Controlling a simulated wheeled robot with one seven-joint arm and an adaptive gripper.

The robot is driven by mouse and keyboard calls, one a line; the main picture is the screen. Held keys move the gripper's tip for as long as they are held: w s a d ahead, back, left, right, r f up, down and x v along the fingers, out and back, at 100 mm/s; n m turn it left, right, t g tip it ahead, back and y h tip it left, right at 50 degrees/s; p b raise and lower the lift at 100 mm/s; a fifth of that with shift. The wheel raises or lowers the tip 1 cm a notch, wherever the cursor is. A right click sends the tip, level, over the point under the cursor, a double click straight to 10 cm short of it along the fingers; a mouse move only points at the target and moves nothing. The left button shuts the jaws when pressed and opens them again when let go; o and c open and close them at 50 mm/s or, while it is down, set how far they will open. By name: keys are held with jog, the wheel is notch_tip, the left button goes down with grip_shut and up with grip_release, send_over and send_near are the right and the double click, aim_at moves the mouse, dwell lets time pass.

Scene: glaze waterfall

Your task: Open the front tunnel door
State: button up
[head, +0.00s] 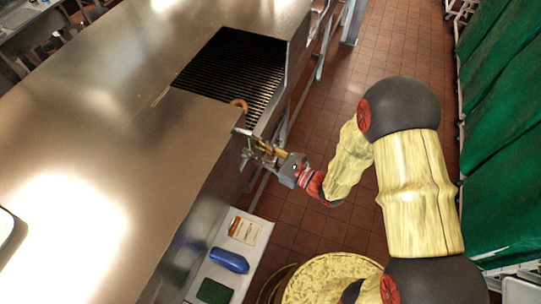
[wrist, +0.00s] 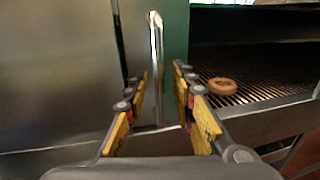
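My gripper (wrist: 163,72) is open, its two yellow-padded fingers spread apart. A shiny vertical bar handle (wrist: 157,50) shows between the fingers in the wrist view; I cannot tell whether they touch it. A smooth grey steel panel (wrist: 60,75), which looks like the tunnel door or tunnel side, fills the left of that view. A green strip (wrist: 176,35) stands right of the handle. In the head view my gripper (head: 255,143) is at the side of the steel tunnel housing (head: 130,150), by the conveyor opening. The handle is hard to make out there.
A brown ring, like a doughnut (head: 239,103), lies on the dark wire conveyor (head: 235,68); it also shows in the wrist view (wrist: 222,86). Below the housing, a pale shelf (head: 225,268) holds a blue item (head: 229,260). Tiled floor (head: 335,155) is open to the right, before green curtains (head: 503,120).

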jog(key=v, duration=1.1)
jog(key=shift+s+f, duration=0.1)
jog(key=shift+f, duration=0.05)
